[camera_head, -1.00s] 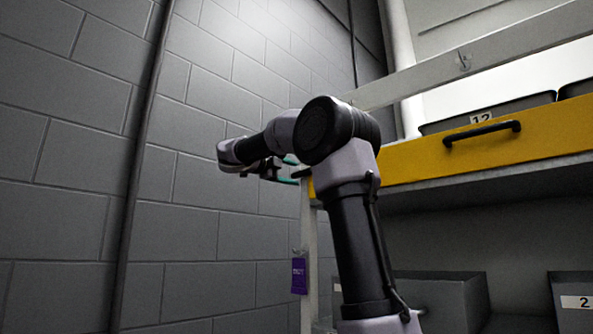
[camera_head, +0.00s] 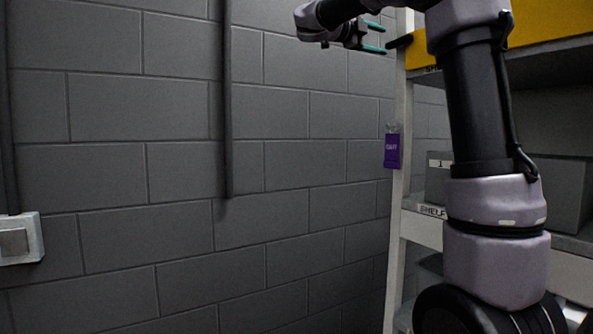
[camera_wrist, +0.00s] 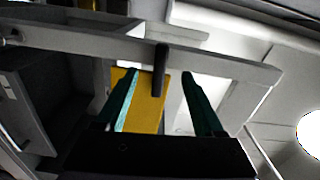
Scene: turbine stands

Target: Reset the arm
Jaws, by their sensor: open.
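My gripper (camera_head: 374,38) shows at the top of the head view, at the end of my bent arm, with its teal fingers pointing right toward the shelf unit. In the wrist view my gripper (camera_wrist: 160,95) has its two teal fingers apart, with nothing held between them. A dark handle-like bar (camera_wrist: 160,68) shows between the fingers in the wrist view, in front of a yellow panel (camera_wrist: 148,105). I cannot tell how far it is from the fingertips.
A purple tag (camera_head: 392,150) hangs on the post. A grey bin (camera_head: 437,180) sits on a lower shelf. A grey block wall (camera_head: 180,180) fills the left, with a switch box (camera_head: 20,240).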

